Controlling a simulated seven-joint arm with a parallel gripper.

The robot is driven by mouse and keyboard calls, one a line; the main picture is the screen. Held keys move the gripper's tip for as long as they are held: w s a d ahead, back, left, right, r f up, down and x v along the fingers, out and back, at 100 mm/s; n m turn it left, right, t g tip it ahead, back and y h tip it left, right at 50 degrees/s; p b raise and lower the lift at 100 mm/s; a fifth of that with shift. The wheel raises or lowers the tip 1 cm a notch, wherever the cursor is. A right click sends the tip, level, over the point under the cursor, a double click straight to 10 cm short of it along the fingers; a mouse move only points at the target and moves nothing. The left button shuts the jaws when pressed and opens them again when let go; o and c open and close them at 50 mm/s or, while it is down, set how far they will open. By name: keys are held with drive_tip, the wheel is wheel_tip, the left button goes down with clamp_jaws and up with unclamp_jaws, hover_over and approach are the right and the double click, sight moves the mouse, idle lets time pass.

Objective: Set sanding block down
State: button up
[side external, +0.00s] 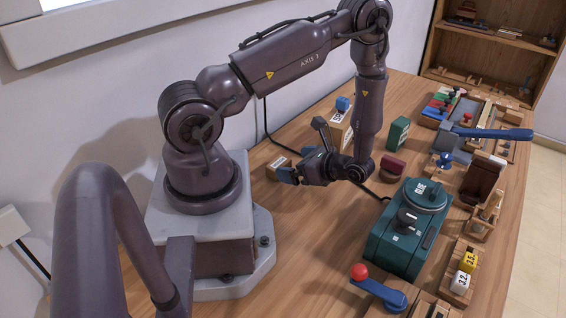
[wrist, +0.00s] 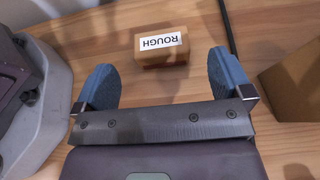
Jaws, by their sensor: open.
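The sanding block (wrist: 161,47) is a small tan block with a white label reading "ROUGH" and a darker reddish underside. It rests on the wooden table just beyond my fingertips in the wrist view. In the side external view the block (side external: 277,168) sits near my base. My gripper (wrist: 166,72) is open, its two blue fingers spread apart with nothing between them. In the side external view my gripper (side external: 288,172) is low over the table, its fingers close to the block. Whether a fingertip touches the block cannot be told.
A teal machine labelled "GLUE" (side external: 408,235) stands at the right. A green box (side external: 398,133) and a dark red block (side external: 393,167) stand behind it. A lever with a red knob (side external: 379,290) is in front. A tan box (wrist: 294,84) stands right in the wrist view. Table near the block is clear.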

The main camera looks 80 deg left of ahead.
drive_tip(key=v, duration=0.5)
drive_tip(key=shift+w+d+r, duration=0.1)
drive_tip(key=shift+w+d, duration=0.05)
drive_tip(key=shift+w+d+r, duration=0.1)
drive_tip(key=shift+w+r, duration=0.1)
drive_tip(key=shift+r, duration=0.05)
drive_tip(key=s+d+r+n+t+h, duration=0.1)
drive_tip(key=d+r+n+t+h, duration=0.2)
drive_tip(key=r, duration=0.6)
drive_tip(key=s+d+r+n+t+h, duration=0.1)
drive_tip(key=d+r+n+t+h, duration=0.2)
drive_tip(key=d+r+t, duration=0.3)
drive_tip(key=s+d+r+n+t+h, duration=0.1)
drive_tip(key=d+r+n+t+h, duration=0.2)
drive_tip(key=r, duration=1.1)
drive_tip(key=d+t, duration=0.2)
drive_tip(key=t, duration=0.1)
drive_tip(key=shift+s+d+h, duration=0.25)
drive_tip(key=shift+s+h, duration=0.05)
